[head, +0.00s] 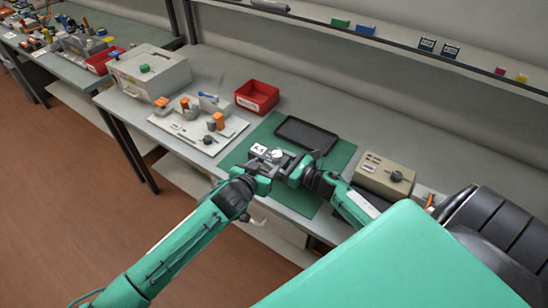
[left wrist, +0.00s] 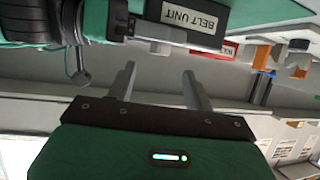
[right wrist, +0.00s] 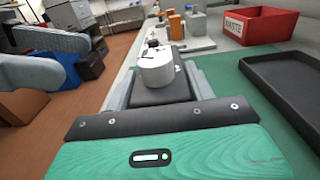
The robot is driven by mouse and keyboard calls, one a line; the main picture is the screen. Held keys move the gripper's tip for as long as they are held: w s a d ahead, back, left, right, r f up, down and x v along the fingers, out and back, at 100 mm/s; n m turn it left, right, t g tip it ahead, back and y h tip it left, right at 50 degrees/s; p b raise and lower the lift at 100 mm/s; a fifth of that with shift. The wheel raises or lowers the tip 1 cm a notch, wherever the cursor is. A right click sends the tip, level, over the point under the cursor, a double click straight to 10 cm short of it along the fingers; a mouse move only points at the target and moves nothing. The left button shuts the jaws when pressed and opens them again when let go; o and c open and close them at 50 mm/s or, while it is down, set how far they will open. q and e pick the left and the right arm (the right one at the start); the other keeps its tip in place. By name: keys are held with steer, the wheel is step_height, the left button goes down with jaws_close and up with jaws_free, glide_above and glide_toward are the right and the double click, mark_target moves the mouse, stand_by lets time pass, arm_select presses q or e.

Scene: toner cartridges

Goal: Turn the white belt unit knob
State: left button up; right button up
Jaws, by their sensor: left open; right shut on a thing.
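The belt unit is a dark block with a white knob (head: 277,155) on it, above the green mat near the middle of the head view. The right wrist view shows the round white knob (right wrist: 155,70) close up. My right gripper (right wrist: 162,88) is shut on the belt unit (right wrist: 168,92), its fingers along the block's two sides. My left gripper (left wrist: 160,80) is open and empty, and its fingers point toward the belt unit, whose label (left wrist: 190,16) reads BELT UNIT. In the head view my left gripper (head: 266,165) is close beside the belt unit.
A black tray (head: 305,134) lies on the green mat (head: 232,157). A red waste bin (head: 257,96) and a pale board with orange and grey parts (head: 198,127) stand behind and left.

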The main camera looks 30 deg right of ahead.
mark_target(274, 157)
arm_select(q)
steer(key=shift+x, duration=3.85)
steer(key=c, duration=1)
